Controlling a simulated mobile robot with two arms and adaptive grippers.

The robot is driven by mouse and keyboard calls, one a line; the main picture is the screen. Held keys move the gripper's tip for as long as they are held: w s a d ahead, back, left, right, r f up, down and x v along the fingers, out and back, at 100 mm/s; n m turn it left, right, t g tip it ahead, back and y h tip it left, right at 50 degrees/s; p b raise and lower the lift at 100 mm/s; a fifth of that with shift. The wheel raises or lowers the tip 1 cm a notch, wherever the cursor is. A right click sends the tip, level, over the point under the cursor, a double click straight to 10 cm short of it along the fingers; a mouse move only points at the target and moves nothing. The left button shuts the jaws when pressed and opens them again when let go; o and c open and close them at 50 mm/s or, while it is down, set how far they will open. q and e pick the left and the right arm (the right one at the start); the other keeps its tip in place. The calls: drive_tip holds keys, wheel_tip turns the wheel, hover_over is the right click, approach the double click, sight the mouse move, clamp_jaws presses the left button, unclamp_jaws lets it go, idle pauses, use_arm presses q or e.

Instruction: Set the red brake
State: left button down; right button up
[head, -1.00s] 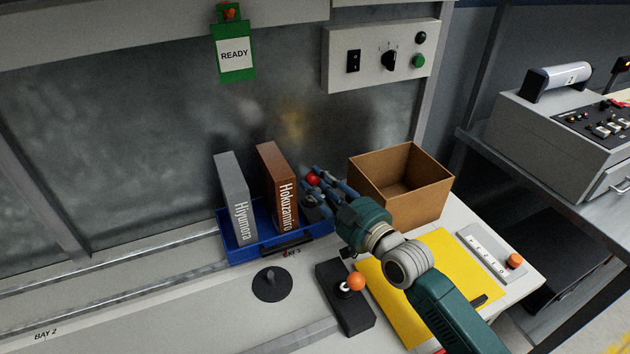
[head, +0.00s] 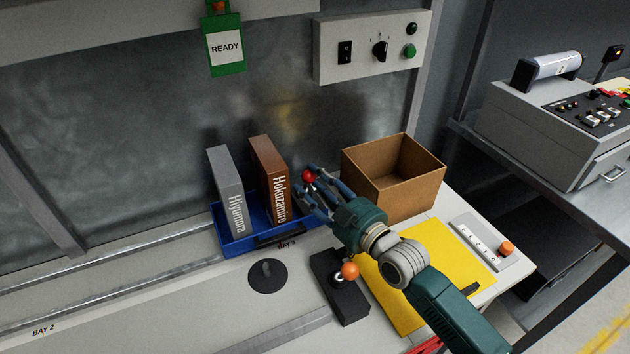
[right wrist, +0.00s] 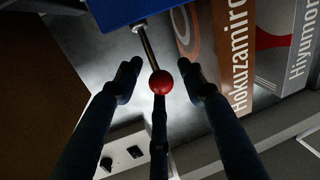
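The red brake shows as a red ball knob (head: 309,175) on a lever, between the blue tray and the brown box. In the right wrist view the red knob (right wrist: 161,85) tops a thin metal shaft that comes from a blue surface (right wrist: 125,9). My right gripper (head: 315,188) is at the knob, with its fingers spread. In the right wrist view two fingers stand apart on either side of the knob, and a third lies behind it; whether that one touches cannot be told. The lever's foot is hidden in the head view. My left gripper is not in view.
A blue tray (head: 229,242) holds a grey book (head: 226,188) and a brown book (head: 269,180) close left of the gripper. An open brown box (head: 405,200) stands close right. An orange-knobbed lever (head: 350,271) and a black disc with a knob (head: 267,276) are nearer.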

drive_tip(key=shift+o, duration=0.2)
drive_tip(key=shift+w+f, duration=0.25)
drive_tip(key=shift+f, duration=0.25)
drive_tip(key=shift+r, duration=0.2)
drive_tip(key=shift+s, duration=0.1)
drive_tip(key=v, duration=1.2)
